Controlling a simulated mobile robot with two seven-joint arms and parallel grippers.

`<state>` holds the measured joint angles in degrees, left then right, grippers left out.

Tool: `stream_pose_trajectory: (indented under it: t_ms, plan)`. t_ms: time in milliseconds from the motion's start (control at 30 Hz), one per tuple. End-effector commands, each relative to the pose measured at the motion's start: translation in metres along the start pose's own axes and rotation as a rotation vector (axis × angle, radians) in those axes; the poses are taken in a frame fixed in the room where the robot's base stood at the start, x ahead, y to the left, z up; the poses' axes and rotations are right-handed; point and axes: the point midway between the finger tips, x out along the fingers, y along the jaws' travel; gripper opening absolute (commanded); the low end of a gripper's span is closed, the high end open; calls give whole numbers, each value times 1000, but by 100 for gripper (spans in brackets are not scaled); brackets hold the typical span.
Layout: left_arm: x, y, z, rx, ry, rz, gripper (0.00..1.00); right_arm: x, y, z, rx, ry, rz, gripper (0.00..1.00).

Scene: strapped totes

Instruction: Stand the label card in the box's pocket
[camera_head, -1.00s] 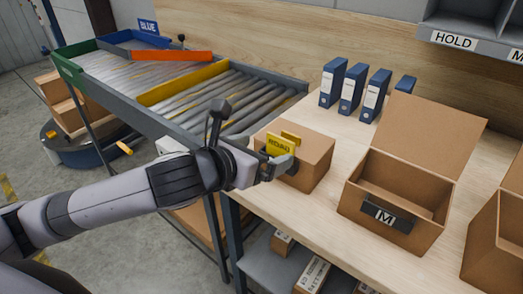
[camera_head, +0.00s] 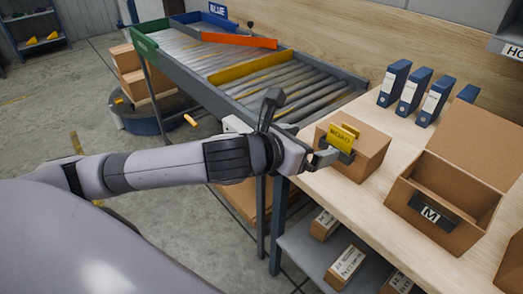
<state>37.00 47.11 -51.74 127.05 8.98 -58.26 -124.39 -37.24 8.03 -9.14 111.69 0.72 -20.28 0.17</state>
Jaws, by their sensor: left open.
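The yellow label card (camera_head: 341,138) with dark lettering stands upright at the front of a closed cardboard box (camera_head: 371,155). Its lower edge is inside or behind the dark pocket (camera_head: 345,156) on that box's front face; the gripper partly hides this spot. A second yellow piece shows just behind the card. My left gripper (camera_head: 324,156) is open, just left of and below the card, close to the pocket. I cannot tell if a finger touches the pocket. My right gripper is not in view.
An open cardboard box (camera_head: 466,204) marked M stands to the right on the wooden bench (camera_head: 400,136). Blue binders (camera_head: 411,91) stand behind. A roller conveyor (camera_head: 255,77) with coloured rails lies at the left. Small labelled boxes (camera_head: 345,264) sit on the shelf below.

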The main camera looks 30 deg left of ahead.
Motion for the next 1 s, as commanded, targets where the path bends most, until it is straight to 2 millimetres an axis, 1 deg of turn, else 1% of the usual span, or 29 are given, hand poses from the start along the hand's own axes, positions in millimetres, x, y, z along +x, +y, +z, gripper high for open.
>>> stream_pose_trajectory:
  t_ms: [67,167,267,333,400,467,500,567,600,667,700,767,800,867,900,1000]
  plan:
    - [3,-6,-9,-90,10,-19,96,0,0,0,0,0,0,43]
    - [8,-18,-27,-313,26,-57,96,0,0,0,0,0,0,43]
    - [14,-30,-51,-633,54,-91,96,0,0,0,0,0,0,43]
    - [16,-36,-70,-876,77,-103,96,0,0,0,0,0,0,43]
    - [17,-40,-89,-1118,97,-103,96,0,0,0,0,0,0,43]
    - [18,-41,-108,-1325,113,-93,96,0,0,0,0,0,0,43]
    - [17,-42,-121,-1464,122,-82,96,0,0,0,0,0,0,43]
    - [15,-40,-141,-1672,132,-57,96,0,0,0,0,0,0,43]
    - [13,-39,-156,-1809,134,-36,96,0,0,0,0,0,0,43]
    - [8,-37,-179,-2014,132,4,96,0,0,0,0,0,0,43]
    - [4,-34,-196,-2149,126,35,96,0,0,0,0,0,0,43]
    - [-5,-30,-221,-2348,106,88,96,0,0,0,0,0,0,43]
    - [-12,-28,-239,-2475,86,127,96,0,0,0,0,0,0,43]
    - [-23,-23,-264,-2648,48,184,96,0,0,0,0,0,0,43]
    - [-31,-21,-280,-2749,18,223,96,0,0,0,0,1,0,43]
    - [-50,-15,-312,-2953,-61,305,96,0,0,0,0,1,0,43]
